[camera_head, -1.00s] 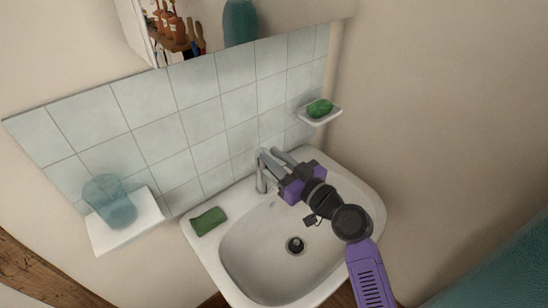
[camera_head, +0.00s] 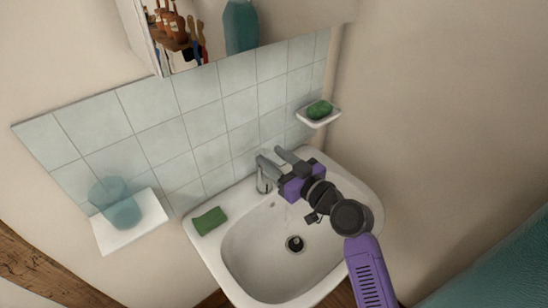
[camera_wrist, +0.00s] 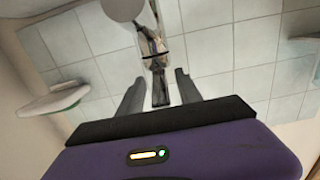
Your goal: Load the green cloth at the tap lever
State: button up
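The green cloth (camera_head: 209,221) lies folded on the left rim of the white sink (camera_head: 226,262), left of the tap. The chrome tap (camera_head: 263,182) stands at the sink's back edge. My gripper (camera_head: 269,155) is above and beside the tap, reaching toward the tiled wall, away from the cloth. In the wrist view its two grey fingers (camera_wrist: 159,72) are spread, with the tap (camera_wrist: 154,46) seen in the gap between them. I cannot tell whether they touch it. Nothing is held. The tap lever is partly hidden by my gripper in the head view.
A soap dish (camera_head: 318,121) with green soap (camera_head: 319,109) is on the wall at right. A white shelf (camera_head: 146,231) with a teal glass (camera_head: 115,204) is at left. A cabinet (camera_head: 135,45) hangs above. The basin is empty around its drain (camera_head: 295,244).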

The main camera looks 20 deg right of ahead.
jog(key=b+v, duration=0.2)
jog(key=v, duration=0.5)
jog(key=shift+s, duration=0.35)
jog(key=shift+s+d+r, duration=0.1)
jog(key=shift+d+r+m+h, duration=0.2)
jog(key=shift+d+m+h, duration=0.1)
jog(key=shift+m, duration=0.1)
jog(key=s+d+m+t+h, duration=0.2)
jog(key=s+d+m+h, duration=0.35)
jog(key=s, duration=0.25)
jog(key=s+a+f+n+g, duration=0.1)
jog(key=s+a, duration=0.1)
jog(key=s, duration=0.8)
jog(key=s+a+f+g, duration=0.1)
jog(key=s+a+f, duration=0.1)
jog(key=s, duration=0.7)
jog(key=s+a+f+n+g, duration=0.1)
jog(key=s+a, duration=0.3)
jog(key=s, duration=0.6)
jog(key=shift+s+f+n+g+y, duration=0.3)
jog(key=shift+n+y, duration=0.05)
